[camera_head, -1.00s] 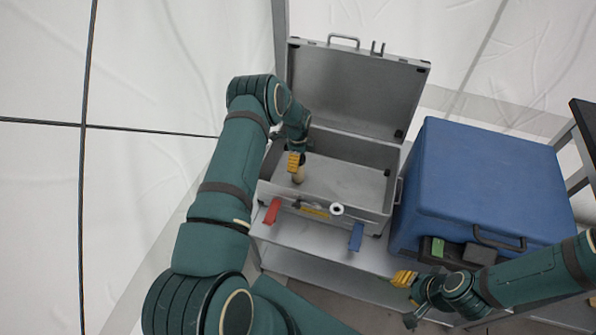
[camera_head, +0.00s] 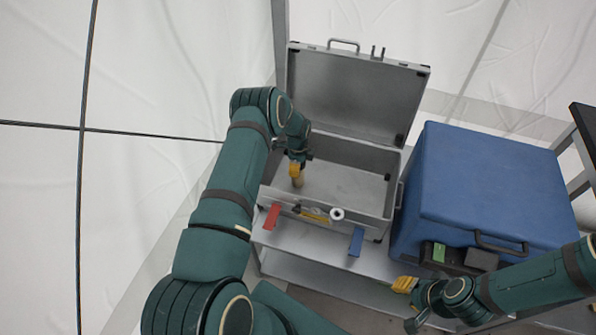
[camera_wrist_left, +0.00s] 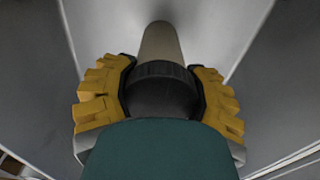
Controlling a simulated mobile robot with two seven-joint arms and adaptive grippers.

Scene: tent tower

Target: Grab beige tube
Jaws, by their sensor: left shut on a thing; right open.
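The beige tube (camera_wrist_left: 162,48) stands out beyond my left gripper (camera_wrist_left: 160,85) in the left wrist view. A dark ribbed collar or cap lies between the yellow fingers at the tube's near end. In the head view the tube (camera_head: 298,182) is a small beige piece below the yellow fingers of my left gripper (camera_head: 295,169), inside the open grey case (camera_head: 345,184) at its left. The left gripper is shut on the tube. My right gripper (camera_head: 405,285) is open and empty, in front of the shelf at the lower right.
The case lid (camera_head: 350,95) stands open at the back. A red piece (camera_head: 272,216), a blue piece (camera_head: 356,241) and a white ring (camera_head: 337,214) are at the case's front. A large blue box (camera_head: 490,190) stands right of the case.

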